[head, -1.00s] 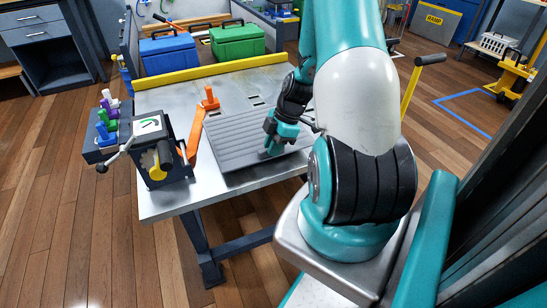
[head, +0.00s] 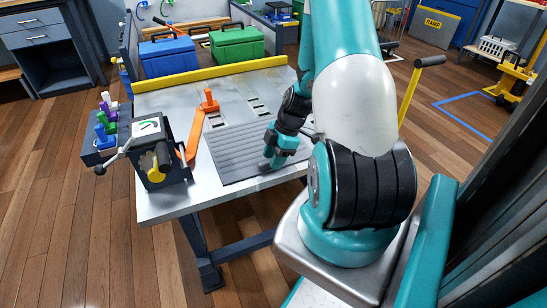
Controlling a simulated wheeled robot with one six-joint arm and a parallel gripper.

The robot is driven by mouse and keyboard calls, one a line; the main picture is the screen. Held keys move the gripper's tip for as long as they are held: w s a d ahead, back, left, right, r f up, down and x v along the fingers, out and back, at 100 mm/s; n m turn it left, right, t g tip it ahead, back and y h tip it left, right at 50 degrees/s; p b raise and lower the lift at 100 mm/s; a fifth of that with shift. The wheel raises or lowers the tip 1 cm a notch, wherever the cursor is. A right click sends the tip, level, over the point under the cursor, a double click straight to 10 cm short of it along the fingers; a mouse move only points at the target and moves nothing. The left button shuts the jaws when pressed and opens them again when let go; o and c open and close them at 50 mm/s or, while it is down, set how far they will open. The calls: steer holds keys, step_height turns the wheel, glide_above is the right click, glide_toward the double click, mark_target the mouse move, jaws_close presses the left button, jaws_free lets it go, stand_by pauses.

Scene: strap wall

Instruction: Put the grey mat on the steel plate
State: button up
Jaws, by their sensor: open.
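The grey mat (head: 238,150) is a ribbed, flat rectangle lying near the front of the table. I cannot tell how much of the plate lies under the mat. My gripper (head: 271,164) is open and points down at the mat's right front part, very close to its surface. Whether the fingertips touch the mat is not clear. My arm hides the mat's far right corner.
An orange strap (head: 195,135) with an upright orange handle (head: 208,100) runs along the mat's left side to a dark winch (head: 160,160) with a crank. A yellow bar (head: 205,76) borders the table's back. Blue (head: 168,56) and green (head: 238,43) boxes stand behind it.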

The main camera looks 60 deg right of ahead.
steer(key=p+v, duration=0.2)
steer(key=v, duration=0.9)
steer(key=w+a+r, duration=0.5)
steer(key=a+r, duration=0.2)
steer(key=a, duration=0.3)
steer(key=a+r+m+g, duration=0.15)
steer(key=a+r, duration=0.45)
steer(key=a, duration=0.7)
steer(key=s+a+r+m, duration=0.1)
steer(key=s+a+r, duration=0.2)
steer(key=s+a, duration=0.3)
steer(key=s+a+r+m, duration=0.2)
steer(key=s+a+r, duration=0.2)
steer(key=a, duration=0.5)
steer(key=s+g, duration=0.1)
steer(key=s, duration=0.1)
steer(key=shift+s+a, duration=0.4)
